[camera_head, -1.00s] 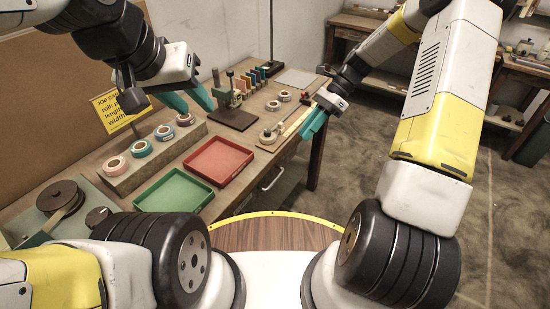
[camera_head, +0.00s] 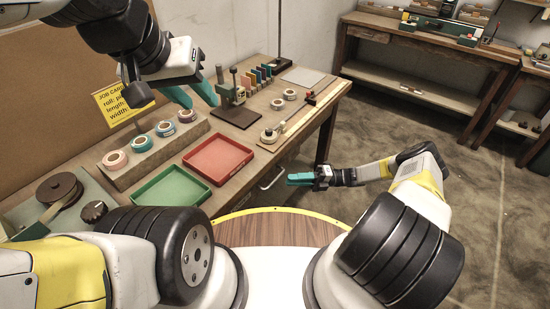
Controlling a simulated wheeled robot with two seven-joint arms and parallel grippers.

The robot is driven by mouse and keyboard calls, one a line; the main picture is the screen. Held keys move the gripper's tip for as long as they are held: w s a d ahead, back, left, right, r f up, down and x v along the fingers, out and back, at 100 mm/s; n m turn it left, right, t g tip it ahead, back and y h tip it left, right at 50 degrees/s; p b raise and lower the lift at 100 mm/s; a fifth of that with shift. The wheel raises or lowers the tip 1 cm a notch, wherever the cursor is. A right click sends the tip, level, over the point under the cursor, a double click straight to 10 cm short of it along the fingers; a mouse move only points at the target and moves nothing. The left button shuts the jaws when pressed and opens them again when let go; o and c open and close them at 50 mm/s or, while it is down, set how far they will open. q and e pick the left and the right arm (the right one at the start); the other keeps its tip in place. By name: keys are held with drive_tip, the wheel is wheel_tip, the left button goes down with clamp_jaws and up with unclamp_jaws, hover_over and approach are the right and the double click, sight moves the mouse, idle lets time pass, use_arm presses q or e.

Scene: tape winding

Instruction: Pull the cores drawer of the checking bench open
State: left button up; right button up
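The checking bench (camera_head: 318,103) is the wooden bench along the left, running away from me. A pale bar handle (camera_head: 272,181) shows on its front, below the red tray; I cannot read any drawer label, and the drawer front is mostly in shadow. My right gripper (camera_head: 289,180) is low in front of the bench, its teal fingers pointing left at the handle, with a small gap in the picture. Its fingers overlap from this side, so their opening is unclear. My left gripper (camera_head: 198,98) hangs above the bench, teal fingers apart and empty.
A red tray (camera_head: 246,152) and a green tray (camera_head: 203,193) lie on the bench. Tape rolls (camera_head: 165,129) sit on a block behind them. Open floor (camera_head: 390,130) lies right of the bench.

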sight(275, 180)
drive_tip(key=x, duration=0.7)
drive_tip(key=shift+a, duration=0.3)
clamp_jaws()
idle(1.1)
